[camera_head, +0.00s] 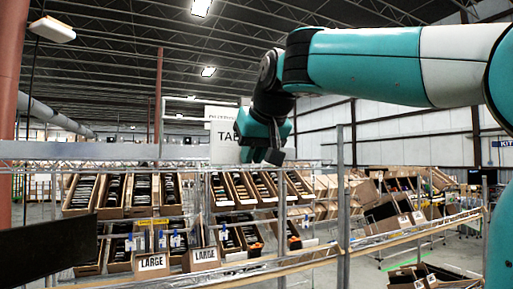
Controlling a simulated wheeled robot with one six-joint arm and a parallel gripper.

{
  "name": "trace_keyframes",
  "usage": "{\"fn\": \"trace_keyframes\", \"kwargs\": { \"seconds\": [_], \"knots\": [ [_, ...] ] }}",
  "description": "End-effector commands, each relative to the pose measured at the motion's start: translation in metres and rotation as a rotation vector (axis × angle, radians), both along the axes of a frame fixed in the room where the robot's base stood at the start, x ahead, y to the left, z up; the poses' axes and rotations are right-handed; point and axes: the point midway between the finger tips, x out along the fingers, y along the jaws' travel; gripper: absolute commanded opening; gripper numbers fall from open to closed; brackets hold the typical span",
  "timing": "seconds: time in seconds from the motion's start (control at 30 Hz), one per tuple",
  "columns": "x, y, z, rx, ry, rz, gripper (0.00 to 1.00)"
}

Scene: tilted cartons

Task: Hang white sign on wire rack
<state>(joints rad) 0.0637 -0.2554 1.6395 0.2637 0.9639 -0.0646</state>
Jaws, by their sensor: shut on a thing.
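A white sign (223,151) with dark lettering that reads "TAB" in part is just left of my gripper (262,153). My gripper is shut on the sign at its right side, and the gripper and wrist hide that side of it. Whether the sign touches the rail cannot be told.
Tilted cartons (140,193) with dark goods stand in rows on the shelves. Some carry "LARGE" labels (153,262). An upright metal post (341,200) stands right of my gripper. More cartons (395,215) sit on the right shelves. A dark panel (45,248) is at the lower left.

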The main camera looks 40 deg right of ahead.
Motion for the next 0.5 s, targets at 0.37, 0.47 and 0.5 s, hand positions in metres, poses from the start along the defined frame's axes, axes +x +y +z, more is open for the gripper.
{"fn": "trace_keyframes", "kwargs": {
  "seconds": [0.37, 0.47, 0.5],
  "knots": [
    [0.031, -0.01, 0.001, 0.0, 0.0, -0.001, 0.0],
    [0.04, -0.012, 0.001, 0.0, 0.001, -0.001, 0.0],
    [0.043, -0.013, 0.001, 0.0, 0.0, -0.001, 0.0]
  ]
}}
